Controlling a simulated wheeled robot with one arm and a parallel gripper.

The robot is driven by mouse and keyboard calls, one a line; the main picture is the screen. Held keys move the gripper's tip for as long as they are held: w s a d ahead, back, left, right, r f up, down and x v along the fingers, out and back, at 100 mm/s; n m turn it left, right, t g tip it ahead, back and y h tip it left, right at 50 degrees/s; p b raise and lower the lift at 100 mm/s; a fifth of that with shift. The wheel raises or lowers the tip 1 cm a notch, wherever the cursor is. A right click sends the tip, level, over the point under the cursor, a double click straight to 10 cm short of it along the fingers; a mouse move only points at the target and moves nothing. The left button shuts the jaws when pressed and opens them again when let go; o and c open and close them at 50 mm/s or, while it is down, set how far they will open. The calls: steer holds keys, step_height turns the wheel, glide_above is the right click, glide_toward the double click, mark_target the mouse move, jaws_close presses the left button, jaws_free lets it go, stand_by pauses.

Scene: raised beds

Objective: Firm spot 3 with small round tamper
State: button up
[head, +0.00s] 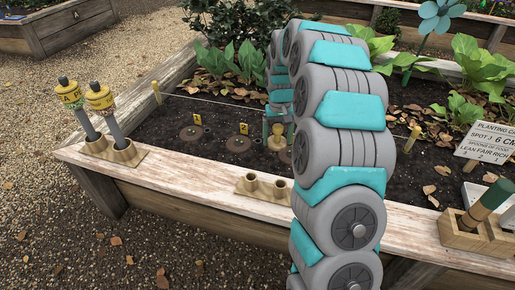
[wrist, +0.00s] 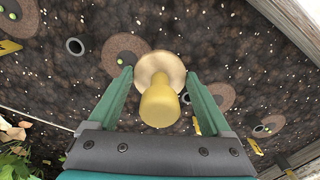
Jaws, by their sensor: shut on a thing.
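My gripper (wrist: 159,78) is shut on the small round tamper (wrist: 160,106), with its green fingers either side of it. The tamper has a yellow knob and a pale round foot. In the head view the tamper (head: 277,140) is over the bed's dark soil, right of the spot with flag 2 (head: 238,144). A brown round spot (head: 286,157) beside it is mostly hidden by my arm. In the wrist view one brown spot (wrist: 122,46) lies just left of the foot and another (wrist: 218,92) to its right. I cannot tell whether the foot touches soil.
The spot with flag 1 (head: 192,133) is farther left. Two yellow-topped tools (head: 100,100) stand in a holder on the front plank. An empty two-hole holder (head: 262,188) is near my arm. A planting card (head: 486,142) and a green-handled tool (head: 490,198) are at right. A string crosses behind.

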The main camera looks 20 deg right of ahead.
steer(key=m+b, duration=0.1)
steer(key=b, duration=0.1)
glide_above(292, 154)
step_height(292, 154, down, 2)
steer(key=shift+a+f, duration=0.1)
steer(key=shift+f, duration=0.05)
steer(key=shift+f+b, duration=0.6)
steer(key=shift+f, duration=0.75)
steer(key=shift+f, duration=0.55)
stand_by(0.3)
step_height(292, 154, up, 7)
steer(key=p, duration=0.2)
steer(key=shift+p, duration=0.3)
stand_by(0.4)
